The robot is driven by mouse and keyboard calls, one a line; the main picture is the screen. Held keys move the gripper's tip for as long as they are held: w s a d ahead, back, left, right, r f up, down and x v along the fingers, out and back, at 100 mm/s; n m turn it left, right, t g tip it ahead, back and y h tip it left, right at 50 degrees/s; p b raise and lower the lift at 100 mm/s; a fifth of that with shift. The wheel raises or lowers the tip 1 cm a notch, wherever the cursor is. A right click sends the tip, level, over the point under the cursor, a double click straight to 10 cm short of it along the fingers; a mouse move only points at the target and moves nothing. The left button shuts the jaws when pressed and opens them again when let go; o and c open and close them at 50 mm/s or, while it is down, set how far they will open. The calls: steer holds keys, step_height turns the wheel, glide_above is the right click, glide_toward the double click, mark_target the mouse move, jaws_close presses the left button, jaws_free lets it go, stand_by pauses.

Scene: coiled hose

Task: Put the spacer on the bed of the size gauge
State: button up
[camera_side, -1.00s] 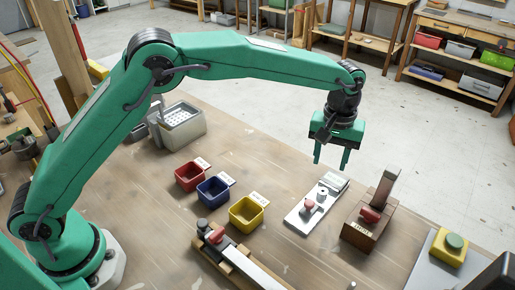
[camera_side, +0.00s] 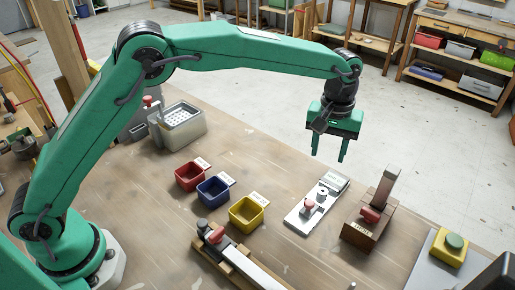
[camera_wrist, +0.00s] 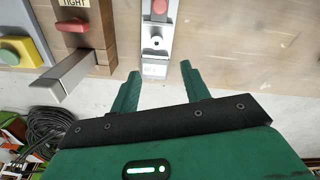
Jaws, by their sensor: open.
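A narrow pale plate that looks like the size gauge (camera_side: 297,217) lies on the bench, with a red-topped knob (camera_side: 309,205) on it. A small pale round piece with a dark hole, apparently the spacer (camera_side: 322,192), stands upright on this plate between the knob and the plate's far end. It also shows in the wrist view (camera_wrist: 156,43), beyond my fingertips. I cannot tell for sure whether it is loose or part of the plate. My gripper (camera_side: 328,158) is open and empty, above the far end of the plate and clear of it. My fingers also show in the wrist view (camera_wrist: 159,72).
A brown block (camera_side: 368,228) with a red piece and a tall upright stands right of the plate. Red (camera_side: 189,177), blue (camera_side: 213,190) and yellow (camera_side: 246,213) bins stand left. A rail with a dark clamp (camera_side: 217,238) lies in front. A yellow-and-green button box (camera_side: 449,246) is far right.

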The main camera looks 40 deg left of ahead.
steer(key=s+a+r+m+t, duration=0.1)
steer(key=s+a+r, duration=0.4)
steer(key=a+r, duration=0.25)
steer(key=s+a+r+m+t, duration=0.1)
steer(key=s+a+r+t, duration=0.1)
steer(key=s+a+r, duration=0.55)
steer(key=s+a+f+m+t, duration=0.1)
steer(key=s+a+f, duration=0.1)
steer(key=s+a, duration=0.4)
steer(key=s+a+f+t, duration=0.1)
steer(key=s+a+f, duration=0.2)
steer(key=s, duration=0.8)
steer(key=a, duration=0.2)
steer(key=shift+a+m, duration=0.35)
steer(key=shift+m, duration=0.05)
